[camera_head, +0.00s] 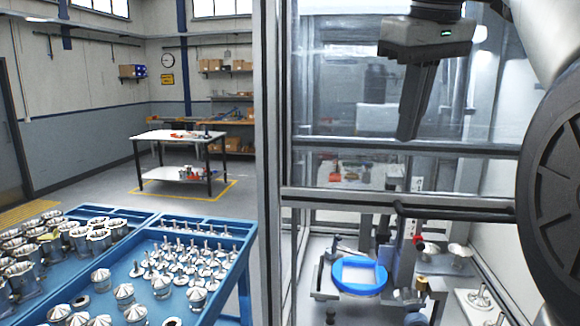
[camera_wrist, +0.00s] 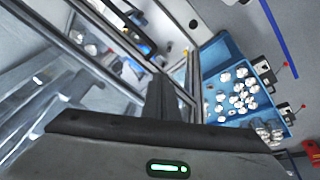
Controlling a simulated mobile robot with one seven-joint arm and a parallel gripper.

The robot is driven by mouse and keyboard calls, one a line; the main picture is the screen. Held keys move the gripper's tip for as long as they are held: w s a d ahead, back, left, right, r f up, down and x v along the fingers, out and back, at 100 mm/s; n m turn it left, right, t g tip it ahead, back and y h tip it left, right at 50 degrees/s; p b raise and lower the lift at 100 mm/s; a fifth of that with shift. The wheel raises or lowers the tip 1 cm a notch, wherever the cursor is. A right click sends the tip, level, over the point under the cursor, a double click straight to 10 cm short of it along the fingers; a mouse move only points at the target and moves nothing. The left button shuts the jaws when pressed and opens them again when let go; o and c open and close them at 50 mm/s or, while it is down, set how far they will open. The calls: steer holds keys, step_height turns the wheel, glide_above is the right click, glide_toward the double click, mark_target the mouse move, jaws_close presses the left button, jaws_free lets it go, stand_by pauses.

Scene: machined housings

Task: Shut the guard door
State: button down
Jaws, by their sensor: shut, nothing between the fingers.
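The guard enclosure has clear panels in grey metal frames, with a vertical post (camera_head: 270,160) left of centre in the head view. I take the framed clear panel with the grey crossbar (camera_head: 400,200) to be the guard door. I cannot tell how far it stands open. A dark bar (camera_head: 455,213) runs just below the crossbar at the right. My gripper (camera_head: 408,136) points down, shut and empty, in front of the panel and above the crossbar. In the wrist view my gripper (camera_wrist: 165,80) is close to the frame bars (camera_wrist: 110,50); contact cannot be told.
Inside the enclosure are a blue round part (camera_head: 358,290) and fixtures. A blue tray cart (camera_head: 245,240) full of metal parts stands at the left, close to the post. A white-topped table (camera_head: 165,135) stands farther back, with open floor (camera_head: 90,185) around it.

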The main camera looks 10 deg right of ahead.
steer(key=b, duration=0.3)
glide_above(397, 209)
steer(key=s, duration=0.2)
step_height(397, 209, down, 12)
steer(key=r, duration=0.1)
steer(key=shift+x, duration=0.95)
steer(key=shift+a, duration=0.15)
